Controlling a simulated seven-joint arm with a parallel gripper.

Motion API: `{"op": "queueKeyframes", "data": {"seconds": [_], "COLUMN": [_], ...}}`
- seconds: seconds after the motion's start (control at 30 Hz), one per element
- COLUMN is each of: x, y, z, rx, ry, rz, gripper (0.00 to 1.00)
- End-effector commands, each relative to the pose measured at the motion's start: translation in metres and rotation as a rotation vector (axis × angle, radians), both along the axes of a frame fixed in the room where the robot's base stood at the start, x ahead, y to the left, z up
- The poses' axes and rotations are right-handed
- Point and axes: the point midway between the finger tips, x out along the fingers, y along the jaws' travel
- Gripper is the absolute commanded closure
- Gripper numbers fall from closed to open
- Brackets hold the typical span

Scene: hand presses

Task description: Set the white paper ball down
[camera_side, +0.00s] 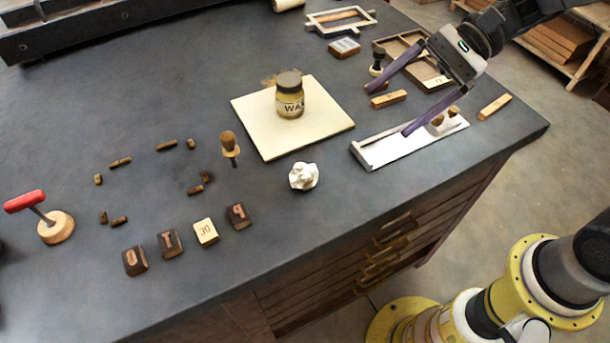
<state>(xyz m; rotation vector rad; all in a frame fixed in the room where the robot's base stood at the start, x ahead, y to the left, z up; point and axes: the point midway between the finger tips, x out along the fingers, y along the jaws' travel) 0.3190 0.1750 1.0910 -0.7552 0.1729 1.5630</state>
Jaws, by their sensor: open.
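The white paper ball (303,176) rests crumpled on the dark bench top, near the front edge and below the cream board. My gripper (386,110) is at the upper right, well apart from the ball. Its two long purple fingers are spread wide with nothing between them that I can see gripped. The fingers reach over the area of the white tray (390,152) and the wooden case behind it.
A wax jar (290,98) stands on the cream board (262,132). Several letter blocks (205,232) line the front left. A red-handled tool (45,214) stands far left. Small wooden pieces (120,161) lie scattered. A wooden case (406,42) sits at the back right.

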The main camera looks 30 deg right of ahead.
Motion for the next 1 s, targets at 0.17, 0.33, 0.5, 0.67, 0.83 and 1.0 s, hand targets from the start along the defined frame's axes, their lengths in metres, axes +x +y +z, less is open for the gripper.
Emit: {"op": "queueKeyframes", "data": {"seconds": [0.17,0.33,0.5,0.67,0.83,1.0], "x": [0.045,0.052,0.05,0.049,0.05,0.05], "y": [0.008,0.007,0.015,0.041,0.068,0.082], "z": [-0.05,-0.088,-0.1,-0.113,-0.126,-0.132], "rx": [0.133,0.146,0.145,0.144,0.142,0.143], "ry": [0.221,0.321,0.346,0.347,0.344,0.342], "rz": [-0.114,-0.139,-0.14,-0.136,-0.137,-0.14], "gripper": [0.11,0.11,0.11,0.11,0.11,0.11]}}
